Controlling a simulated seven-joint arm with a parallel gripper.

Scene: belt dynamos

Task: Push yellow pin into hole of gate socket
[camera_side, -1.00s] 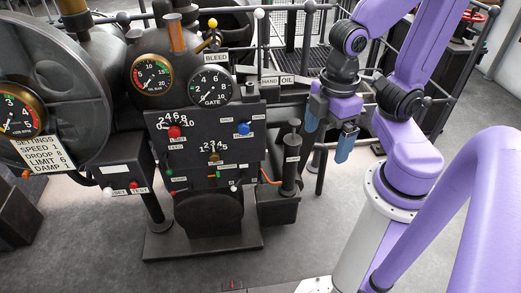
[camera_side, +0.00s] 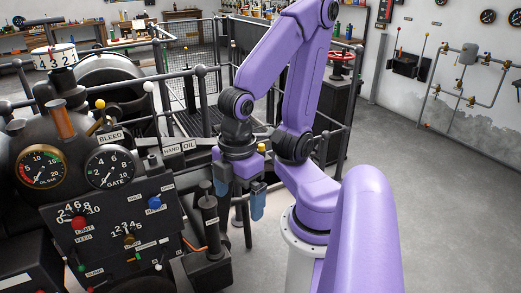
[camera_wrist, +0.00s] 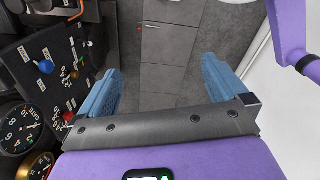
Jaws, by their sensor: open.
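My gripper (camera_side: 240,196) hangs open and empty in the side view, with its blue fingers apart, to the right of the black control panel (camera_side: 95,225). In the wrist view my gripper (camera_wrist: 160,88) has nothing between its fingers but floor and a grey walkway. A small yellow-topped thing (camera_side: 262,148) shows just behind my wrist; I cannot tell whether it is the yellow pin. A yellow ball (camera_side: 100,104) tops a lever by the BLEED label. The GATE gauge (camera_side: 109,167) is above the panel; I cannot make out the gate socket.
A dark cylinder (camera_side: 209,222) stands between the panel and my gripper. Railings (camera_side: 203,92) run behind my arm, with a red handwheel (camera_side: 341,54) beyond. The panel's blue knob (camera_wrist: 46,67) is left of my fingers in the wrist view. Open floor (camera_side: 440,200) lies to the right.

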